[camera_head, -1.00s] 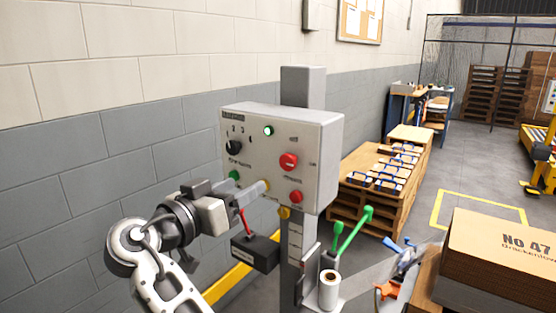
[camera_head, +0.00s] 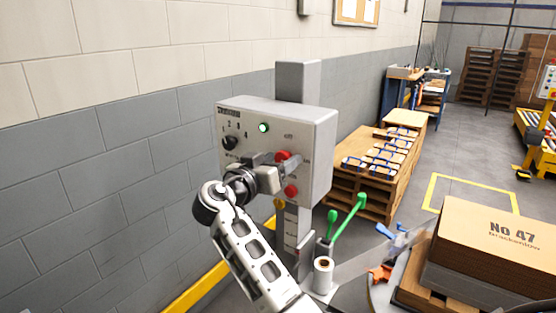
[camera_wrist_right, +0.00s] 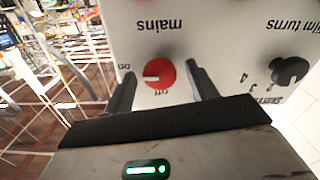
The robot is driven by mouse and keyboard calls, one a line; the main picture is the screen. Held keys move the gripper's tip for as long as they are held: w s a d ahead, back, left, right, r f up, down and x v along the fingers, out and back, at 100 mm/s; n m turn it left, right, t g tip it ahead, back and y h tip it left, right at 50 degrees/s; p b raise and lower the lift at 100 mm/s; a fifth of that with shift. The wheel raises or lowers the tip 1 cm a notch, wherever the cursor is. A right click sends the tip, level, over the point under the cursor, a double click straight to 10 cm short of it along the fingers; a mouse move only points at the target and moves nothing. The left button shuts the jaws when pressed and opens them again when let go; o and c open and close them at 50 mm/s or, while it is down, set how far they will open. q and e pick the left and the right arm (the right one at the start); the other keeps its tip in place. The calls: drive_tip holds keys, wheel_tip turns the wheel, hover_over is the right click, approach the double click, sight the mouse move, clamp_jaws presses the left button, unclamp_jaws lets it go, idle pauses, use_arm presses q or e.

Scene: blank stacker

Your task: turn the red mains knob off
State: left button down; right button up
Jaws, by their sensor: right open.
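The red mains knob (camera_wrist_right: 164,72) is round with a white pointer mark. In the right wrist view, where the lettering is upside down, the mark points left, toward the "on" side; "off" is printed below the knob. In the head view the knob (camera_head: 283,155) is partly hidden by my right gripper (camera_head: 286,161). My right gripper (camera_wrist_right: 158,72) is open, with one finger on each side of the knob. The knob is on the grey control box (camera_head: 320,150). My left gripper is not in view.
A black selector knob (camera_wrist_right: 289,70) is beside the mains knob. A red button (camera_head: 291,190) sits below it, and a lit green lamp (camera_head: 264,127) above. Green-handled levers (camera_head: 346,222) and a white roll (camera_head: 323,272) stand lower right. A brick wall (camera_head: 110,150) is at left.

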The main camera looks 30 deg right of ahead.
drive_tip(key=c, duration=0.9)
drive_tip(key=shift+c, duration=0.4)
